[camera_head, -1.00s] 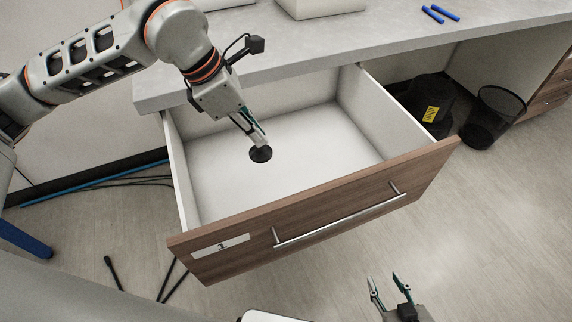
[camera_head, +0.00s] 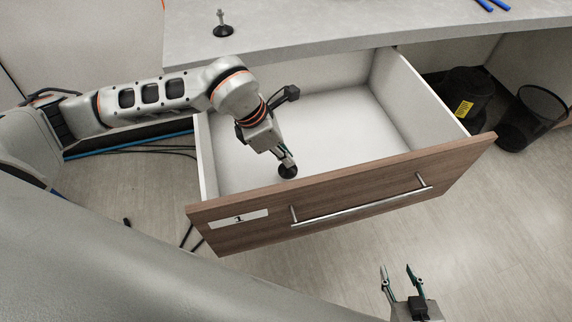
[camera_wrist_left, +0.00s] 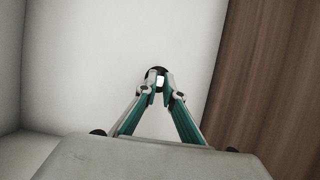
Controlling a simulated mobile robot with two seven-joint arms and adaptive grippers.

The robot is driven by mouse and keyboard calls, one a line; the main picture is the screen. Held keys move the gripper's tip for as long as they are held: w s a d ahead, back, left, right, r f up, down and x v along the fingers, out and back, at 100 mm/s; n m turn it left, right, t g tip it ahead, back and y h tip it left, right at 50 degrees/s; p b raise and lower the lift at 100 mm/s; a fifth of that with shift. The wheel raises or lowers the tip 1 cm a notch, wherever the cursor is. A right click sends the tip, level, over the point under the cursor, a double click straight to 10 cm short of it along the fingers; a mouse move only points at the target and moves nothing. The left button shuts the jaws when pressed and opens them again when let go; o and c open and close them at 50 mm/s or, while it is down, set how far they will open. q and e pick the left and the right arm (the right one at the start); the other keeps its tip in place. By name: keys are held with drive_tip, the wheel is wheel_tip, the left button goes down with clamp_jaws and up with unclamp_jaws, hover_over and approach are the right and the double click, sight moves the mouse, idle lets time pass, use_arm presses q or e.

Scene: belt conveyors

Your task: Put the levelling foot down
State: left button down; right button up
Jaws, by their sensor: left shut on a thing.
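My left gripper (camera_head: 285,158) reaches down into the open drawer (camera_head: 342,185), close behind its wooden front. It is shut on a black levelling foot (camera_head: 288,172), whose round base points down. In the left wrist view the foot (camera_wrist_left: 158,70) shows as a dark disc beyond the fingertips (camera_wrist_left: 160,88), over the white drawer floor. I cannot tell whether the base touches the floor. A second, similar foot (camera_head: 223,29) stands upright on the grey worktop. My right gripper (camera_head: 400,280) is open and empty in front of the drawer.
The drawer floor (camera_head: 340,115) is otherwise bare. The grey worktop (camera_head: 320,30) overhangs the drawer's back, with blue rods (camera_head: 490,5) at its far right. A black mesh bin (camera_head: 532,118) and a dark object with a yellow label (camera_head: 464,95) stand to the right.

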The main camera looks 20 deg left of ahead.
use_arm(q)
drive_tip(key=shift+f+b, duration=0.3)
drive_tip(key=shift+f, duration=1.95)
drive_tip(key=shift+f, duration=0.1)
drive_tip(key=c, duration=2.2)
unclamp_jaws()
drive_tip(key=shift+o, duration=0.2)
drive_tip(key=p+v, duration=0.1)
drive_tip(key=v, duration=1.1)
drive_tip(key=shift+w+r, duration=0.1)
drive_tip(key=shift+r, duration=0.2)
